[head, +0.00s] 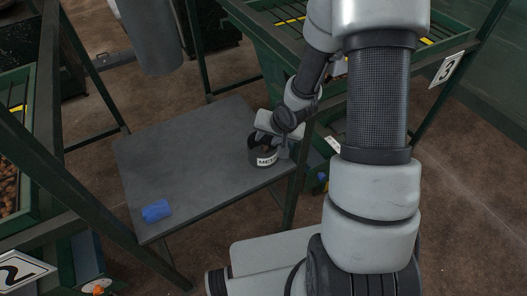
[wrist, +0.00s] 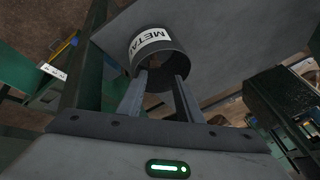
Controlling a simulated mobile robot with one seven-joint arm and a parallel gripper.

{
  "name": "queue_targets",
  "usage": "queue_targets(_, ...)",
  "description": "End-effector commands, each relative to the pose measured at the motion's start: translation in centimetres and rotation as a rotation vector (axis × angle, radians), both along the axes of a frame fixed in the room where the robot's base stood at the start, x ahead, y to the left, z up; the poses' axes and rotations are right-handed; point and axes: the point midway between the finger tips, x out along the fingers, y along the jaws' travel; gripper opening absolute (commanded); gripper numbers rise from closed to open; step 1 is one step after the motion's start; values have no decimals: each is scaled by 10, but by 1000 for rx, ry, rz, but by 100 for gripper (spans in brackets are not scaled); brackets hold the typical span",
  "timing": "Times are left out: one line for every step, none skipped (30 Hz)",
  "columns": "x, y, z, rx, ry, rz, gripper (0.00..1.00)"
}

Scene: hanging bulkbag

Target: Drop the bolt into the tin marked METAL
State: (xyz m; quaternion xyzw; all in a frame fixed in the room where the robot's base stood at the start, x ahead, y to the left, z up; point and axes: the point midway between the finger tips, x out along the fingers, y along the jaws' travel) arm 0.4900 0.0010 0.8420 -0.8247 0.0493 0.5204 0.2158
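The dark tin with a white METAL label (head: 264,161) stands near the right edge of the grey table (head: 190,170). It also shows in the wrist view (wrist: 172,48), with its label upside down and its mouth toward my fingers. My gripper (wrist: 162,76) is at the tin's mouth, its two fingers spread apart with a gap between them. In the head view my gripper (head: 277,140) is just above the tin and partly covers it. I see no bolt held between the fingers. Something brownish shows faintly inside the tin, too dark to identify.
A blue object (head: 157,211) lies at the table's front left. The rest of the tabletop is clear. Green frame posts stand around the table, with green bins at left and right. A grey cylinder (head: 150,35) hangs behind the table.

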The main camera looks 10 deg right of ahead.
Motion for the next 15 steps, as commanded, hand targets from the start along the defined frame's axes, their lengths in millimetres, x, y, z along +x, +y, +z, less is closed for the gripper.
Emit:
queue_targets(0, 0, 0, 0, 0, 0, 32)
queue_targets(0, 0, 0, 0, 0, 0, 32)
queue_targets(0, 0, 0, 0, 0, 0, 32)
queue_targets(0, 0, 0, 0, 0, 0, 32)
queue_targets(0, 0, 0, 0, 0, 0, 32)
queue_targets(0, 0, 0, 0, 0, 0, 32)
queue_targets(0, 0, 0, 0, 0, 0, 32)
queue_targets(0, 0, 1, 0, 0, 0, 32)
queue_targets(-1, 0, 3, 0, 0, 0, 32)
queue_targets(-2, -1, 5, 0, 0, 0, 32)
queue_targets(-3, -1, 8, 1, -1, -1, 32)
queue_targets(-5, -2, 14, 0, -2, -1, 32)
queue_targets(-7, -3, 18, 0, -2, -2, 32)
queue_targets(-10, -4, 23, -1, -1, -3, 32)
queue_targets(-13, -5, 31, 0, -2, -3, 32)
